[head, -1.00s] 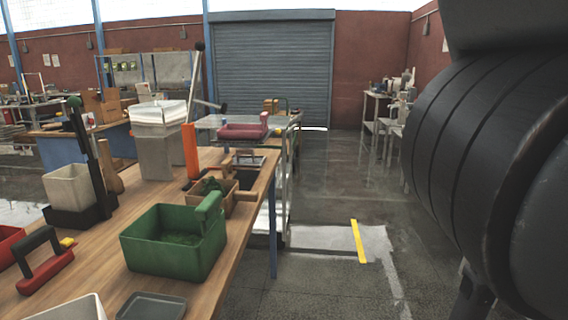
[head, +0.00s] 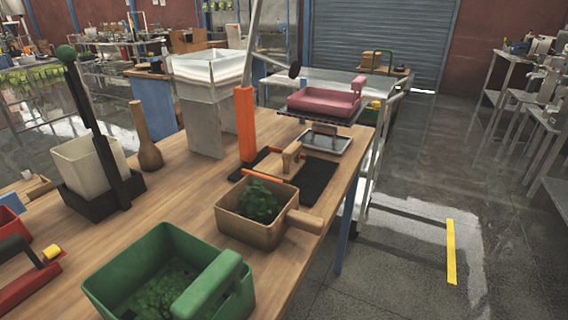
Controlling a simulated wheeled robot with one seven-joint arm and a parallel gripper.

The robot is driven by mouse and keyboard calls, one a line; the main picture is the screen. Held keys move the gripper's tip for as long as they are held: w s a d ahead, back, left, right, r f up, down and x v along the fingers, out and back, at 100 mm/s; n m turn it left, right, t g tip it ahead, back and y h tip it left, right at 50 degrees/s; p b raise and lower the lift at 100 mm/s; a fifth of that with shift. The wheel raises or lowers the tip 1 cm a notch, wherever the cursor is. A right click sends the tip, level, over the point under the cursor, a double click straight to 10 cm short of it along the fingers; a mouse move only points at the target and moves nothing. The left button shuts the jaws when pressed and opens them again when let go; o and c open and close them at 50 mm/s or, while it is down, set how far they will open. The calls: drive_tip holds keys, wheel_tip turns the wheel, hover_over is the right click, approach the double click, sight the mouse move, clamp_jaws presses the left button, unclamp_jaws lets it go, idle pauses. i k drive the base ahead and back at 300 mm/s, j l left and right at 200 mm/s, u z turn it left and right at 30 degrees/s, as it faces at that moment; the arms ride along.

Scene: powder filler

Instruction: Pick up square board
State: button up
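The view does not make clear which thing is the square board. A flat grey plate (head: 322,145) with a raised block on it lies near the far right edge of the wooden table (head: 185,215). Next to it, a wooden piece (head: 291,158) with an upright grip stands on a flat black mat or plate (head: 318,180), partly hidden by the wooden piece and an orange bar. My gripper is not in view, so its state does not show.
A green bin (head: 160,250) and a wooden box (head: 258,222), both with handles and green contents, stand in front. An orange post (head: 245,122) and a grey hopper stand (head: 206,120) rise behind. A cart with a pink tray (head: 325,100) stands beyond. Floor at right is clear.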

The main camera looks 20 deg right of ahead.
sight(285, 166)
drive_tip(key=i+l, duration=0.15)
drive_tip(key=l, duration=0.25)
drive_tip(key=i+l+u, duration=0.1)
drive_tip(key=l, duration=0.25)
drive_tip(key=i+l, duration=0.2)
drive_tip(key=l, duration=0.2)
drive_tip(key=i+l+u, duration=0.15)
drive_tip(key=l, duration=0.2)
drive_tip(key=i+l, duration=0.1)
drive_tip(key=l, duration=0.3)
drive_tip(key=i+l+u, duration=0.1)
drive_tip(key=l, duration=0.3)
drive_tip(key=i+j, duration=0.15)
drive_tip(key=i, duration=0.2)
